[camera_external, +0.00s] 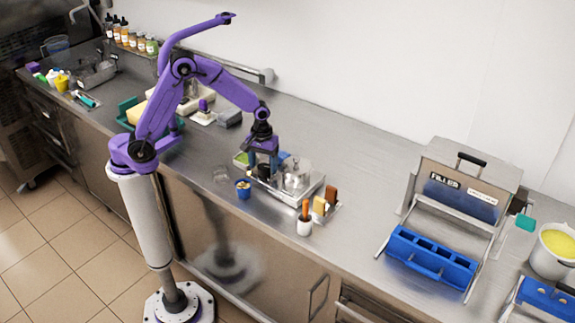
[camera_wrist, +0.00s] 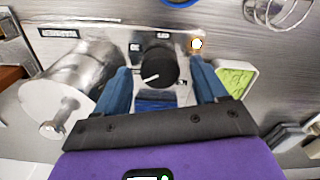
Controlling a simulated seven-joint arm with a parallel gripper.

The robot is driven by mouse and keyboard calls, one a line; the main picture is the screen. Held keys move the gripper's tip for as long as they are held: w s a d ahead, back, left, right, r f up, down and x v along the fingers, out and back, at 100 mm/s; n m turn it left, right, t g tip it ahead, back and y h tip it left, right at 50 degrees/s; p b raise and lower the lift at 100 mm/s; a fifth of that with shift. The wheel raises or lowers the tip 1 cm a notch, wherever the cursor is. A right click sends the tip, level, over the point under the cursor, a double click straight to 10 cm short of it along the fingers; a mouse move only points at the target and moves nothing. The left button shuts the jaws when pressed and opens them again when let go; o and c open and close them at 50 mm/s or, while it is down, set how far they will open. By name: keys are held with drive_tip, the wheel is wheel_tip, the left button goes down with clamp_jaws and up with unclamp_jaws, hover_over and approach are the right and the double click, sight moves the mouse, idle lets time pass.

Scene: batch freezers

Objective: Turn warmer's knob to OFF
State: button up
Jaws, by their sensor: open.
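The warmer (camera_external: 318,188) is a low metal unit on the counter, under my gripper in the external view. Its front panel (camera_wrist: 110,40) shows in the wrist view with small black labels. The round black knob (camera_wrist: 157,68) has a white pointer mark toward the lower left of the picture. A small lamp (camera_wrist: 197,44) beside it glows orange-white. My gripper (camera_wrist: 160,72) is open, with one blue finger on each side of the knob. Contact with the knob cannot be told. In the external view my gripper (camera_external: 263,150) points down at the warmer, and the knob is hard to make out.
A shiny metal pot (camera_external: 297,174) stands on the warmer, close beside my finger in the wrist view (camera_wrist: 70,80). A blue cup (camera_external: 243,190) and a white holder (camera_external: 304,226) stand near the counter's front edge. The counter is clear to the right before the filler (camera_external: 460,190).

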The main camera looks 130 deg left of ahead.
drive_tip(key=shift+f, duration=0.45)
drive_tip(key=c, duration=1.1)
drive_tip(key=shift+o, duration=0.2)
